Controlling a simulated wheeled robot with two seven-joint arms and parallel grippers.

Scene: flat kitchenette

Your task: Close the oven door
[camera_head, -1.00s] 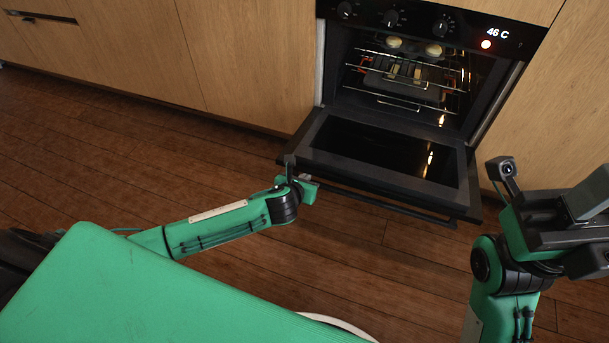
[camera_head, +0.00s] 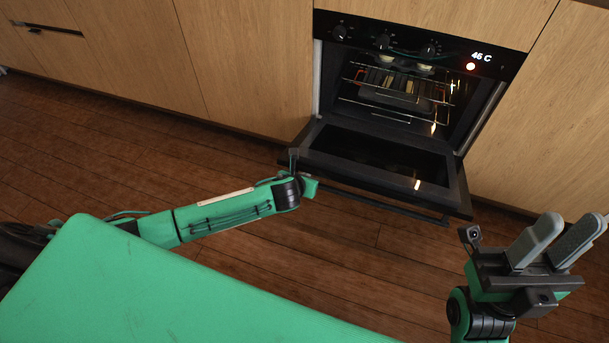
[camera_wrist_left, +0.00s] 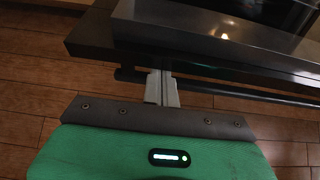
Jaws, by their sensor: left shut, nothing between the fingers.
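The oven door (camera_head: 385,170) is folded down, open, in the head view, its dark glass facing up. Its front edge and handle bar (camera_head: 385,206) face me. My left gripper (camera_wrist_left: 162,80) is shut and empty; in the left wrist view its fingertips reach the handle bar (camera_wrist_left: 215,88) below the door's edge. I cannot tell whether they touch. In the head view the left wrist hides the fingers at the door's left front corner. My right gripper (camera_head: 573,226) is open and empty, right of the door and apart from it.
The lit oven cavity (camera_head: 395,92) holds wire racks with a tray and food. Knobs and a "46 C" display (camera_head: 481,57) sit above it. Wooden cabinets (camera_head: 240,70) flank the oven. The wooden floor (camera_head: 130,165) is clear left of the door.

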